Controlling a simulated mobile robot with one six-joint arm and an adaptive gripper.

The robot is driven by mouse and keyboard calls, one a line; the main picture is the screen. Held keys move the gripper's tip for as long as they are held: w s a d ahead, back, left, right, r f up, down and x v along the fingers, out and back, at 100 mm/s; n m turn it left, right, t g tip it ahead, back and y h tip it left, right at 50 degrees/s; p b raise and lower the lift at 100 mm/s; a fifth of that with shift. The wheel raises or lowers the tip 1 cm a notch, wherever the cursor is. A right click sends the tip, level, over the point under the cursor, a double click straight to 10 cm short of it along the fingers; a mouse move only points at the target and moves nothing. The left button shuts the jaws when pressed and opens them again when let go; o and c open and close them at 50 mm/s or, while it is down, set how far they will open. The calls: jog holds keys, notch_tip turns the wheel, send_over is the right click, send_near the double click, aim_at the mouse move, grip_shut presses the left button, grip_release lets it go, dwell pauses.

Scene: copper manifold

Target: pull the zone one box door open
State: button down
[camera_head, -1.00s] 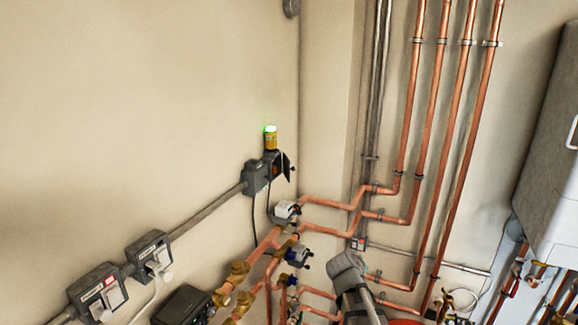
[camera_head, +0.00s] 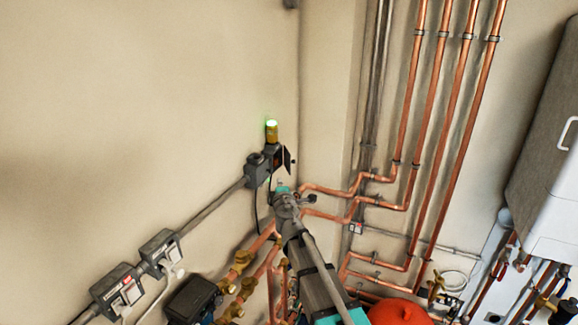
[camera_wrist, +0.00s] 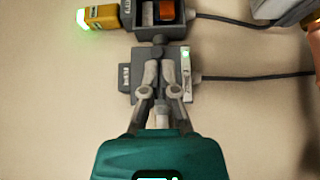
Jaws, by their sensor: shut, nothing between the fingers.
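A grey box (camera_head: 274,155) on the left wall has a yellow beacon (camera_head: 271,131) with a green light on top. A dark door flap (camera_head: 288,159) stands out at its right side. In the wrist view the box (camera_wrist: 144,18) shows an orange part inside. Beside it is a second grey box (camera_wrist: 137,60) with a green lamp and a label. The labels are too small to read. My gripper (camera_wrist: 160,66) is shut and empty, in front of this second box; I cannot tell whether it touches. In the head view my wrist hides the fingertips.
Conduit (camera_head: 215,209) runs down-left to two switch boxes (camera_head: 160,250). Copper pipes (camera_head: 311,190) and valves lie close around my arm. A red vessel (camera_head: 398,311) is at the bottom. Thin cables (camera_wrist: 250,76) leave the boxes. The upper left wall is clear.

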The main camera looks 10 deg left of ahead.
jog(key=shift+w, duration=0.1)
send_near(288, 167)
jog(key=w+a, duration=0.1)
jog(key=a, duration=0.1)
jog(key=w+a+r, duration=0.1)
jog(key=w+a, duration=0.3)
jog(key=shift+w+r, duration=0.25)
jog(key=shift+r, duration=0.05)
jog(key=shift+w+d, duration=0.2)
jog(key=shift+d, duration=0.4)
jog(key=shift+w+d, duration=0.25)
jog(key=shift+d, duration=0.4)
jog(key=shift+w+d, duration=0.2)
jog(key=shift+d, duration=0.4)
